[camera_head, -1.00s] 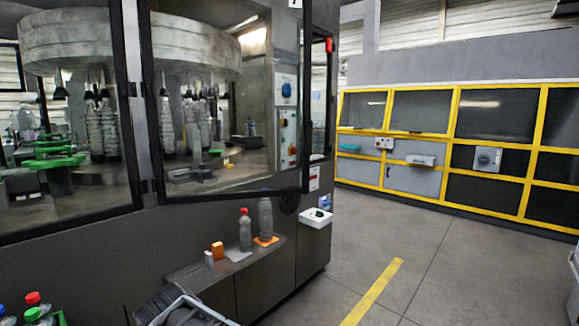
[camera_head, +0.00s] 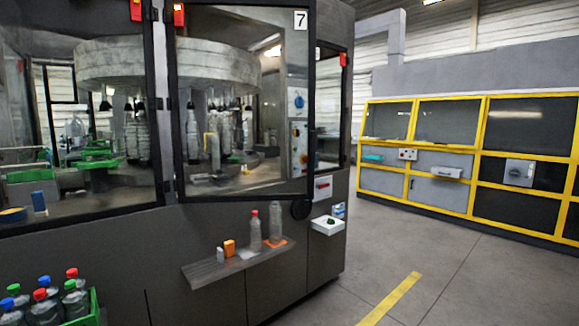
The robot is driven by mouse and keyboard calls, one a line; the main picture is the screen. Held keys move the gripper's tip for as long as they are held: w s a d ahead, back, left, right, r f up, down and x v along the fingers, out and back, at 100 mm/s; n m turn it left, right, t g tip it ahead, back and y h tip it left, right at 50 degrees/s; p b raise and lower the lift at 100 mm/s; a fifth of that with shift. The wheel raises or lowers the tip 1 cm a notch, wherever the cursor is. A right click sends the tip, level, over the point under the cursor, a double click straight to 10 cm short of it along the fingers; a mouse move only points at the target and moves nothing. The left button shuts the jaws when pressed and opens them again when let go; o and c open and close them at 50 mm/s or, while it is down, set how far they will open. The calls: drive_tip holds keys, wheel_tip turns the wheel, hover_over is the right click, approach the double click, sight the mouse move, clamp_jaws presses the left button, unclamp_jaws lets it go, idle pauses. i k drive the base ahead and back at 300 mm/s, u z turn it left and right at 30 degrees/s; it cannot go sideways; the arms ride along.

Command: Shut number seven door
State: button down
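The number seven door (camera_head: 243,110) is a clear pane in a black frame on the front of the dark machine, with a white "7" label (camera_head: 300,19) at its top right corner. Its hinges are on its left side. Its bottom edge runs at a different slant from the neighbouring panel's, so the door appears to stand ajar, its right edge swung out toward me. The width of the gap is hard to tell. My gripper is not in view.
A narrow shelf (camera_head: 205,272) with bottles and small blocks juts out below the door. A green crate (camera_head: 92,305) of capped bottles stands at the lower left. A yellow-framed machine (camera_head: 475,170) is at the right. The floor (camera_head: 400,265) between is clear.

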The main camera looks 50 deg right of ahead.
sight(172, 16)
drive_tip(key=z, duration=0.5)
drive_tip(key=i, duration=1.05)
drive_tip(key=z, duration=0.75)
